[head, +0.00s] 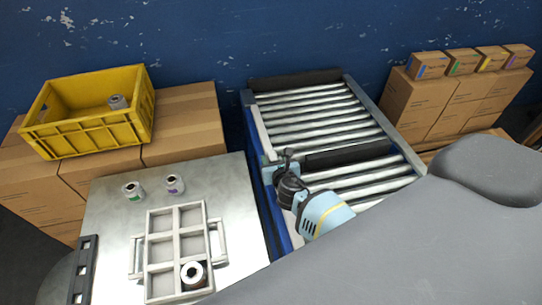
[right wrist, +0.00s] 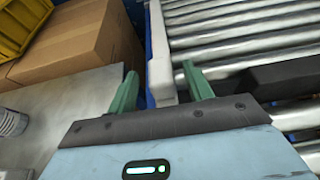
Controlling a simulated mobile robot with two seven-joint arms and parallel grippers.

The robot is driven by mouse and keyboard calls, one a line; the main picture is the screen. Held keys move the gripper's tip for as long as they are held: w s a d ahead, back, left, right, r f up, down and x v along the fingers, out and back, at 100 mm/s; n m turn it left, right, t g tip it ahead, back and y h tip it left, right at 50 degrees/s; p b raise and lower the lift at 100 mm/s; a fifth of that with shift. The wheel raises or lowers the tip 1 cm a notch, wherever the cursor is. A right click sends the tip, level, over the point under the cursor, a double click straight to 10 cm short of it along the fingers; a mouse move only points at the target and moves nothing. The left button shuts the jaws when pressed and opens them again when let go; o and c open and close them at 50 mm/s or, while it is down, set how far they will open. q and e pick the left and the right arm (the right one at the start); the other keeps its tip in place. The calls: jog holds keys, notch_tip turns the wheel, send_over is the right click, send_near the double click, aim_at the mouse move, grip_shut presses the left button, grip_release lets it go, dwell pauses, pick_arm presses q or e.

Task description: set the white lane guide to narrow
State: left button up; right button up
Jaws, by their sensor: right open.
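The white lane guide (head: 262,134) is a pale bar along the left side of the roller conveyor (head: 318,108). Its near end shows in the right wrist view (right wrist: 161,72), between and slightly beyond my green fingertips. My right gripper (head: 281,160) is above the conveyor's left edge; it also shows in the right wrist view (right wrist: 160,84). Its fingers are open, one on each side of the guide, with visible gaps. Whether a finger touches the guide cannot be told. The guide's nearer part is hidden by my gripper in the head view. My left gripper is not in view.
A dark crossbar (head: 347,156) spans the rollers right of my gripper. A metal table (head: 112,215) with a compartment tray (head: 162,220) and rolls stands left. A yellow crate (head: 90,137) sits on cartons. Small boxes (head: 428,65) top cartons at right.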

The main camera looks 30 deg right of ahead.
jog(key=shift+b+x, duration=0.35)
jog(key=shift+x, duration=0.95)
